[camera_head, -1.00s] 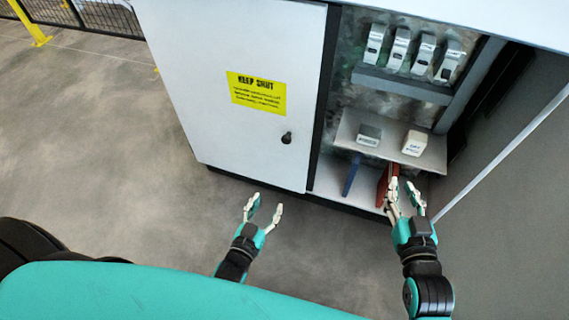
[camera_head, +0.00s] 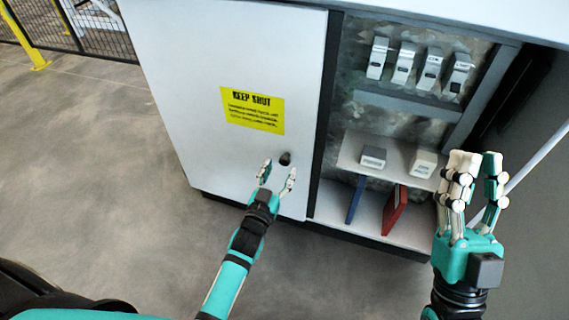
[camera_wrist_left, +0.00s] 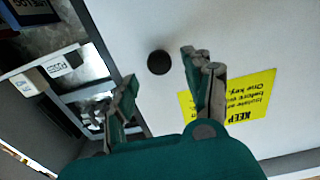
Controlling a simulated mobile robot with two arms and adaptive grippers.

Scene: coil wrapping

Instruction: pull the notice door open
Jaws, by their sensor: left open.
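The notice door (camera_head: 215,50) is a white cabinet door with a yellow "KEEP SHUT" notice (camera_head: 252,110), and it is shut. Its dark round knob (camera_head: 285,158) sits low near the right edge. My left gripper (camera_head: 277,176) is open just below the knob, with no contact that I can make out. In the left wrist view the knob (camera_wrist_left: 159,62) lies ahead, between and beyond the open fingers (camera_wrist_left: 163,82), and the notice (camera_wrist_left: 228,100) is partly behind a finger. My right gripper (camera_head: 476,175) is raised in front of the cabinet's right side; its fingers point up with a gap between them.
Right of the door is an open bay with several grey-white units (camera_head: 403,62) on an upper shelf. Two small boxes sit on a lower shelf (camera_head: 395,152). A blue panel (camera_head: 355,200) and a red panel (camera_head: 395,209) stand below. The floor (camera_head: 110,160) at left is clear.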

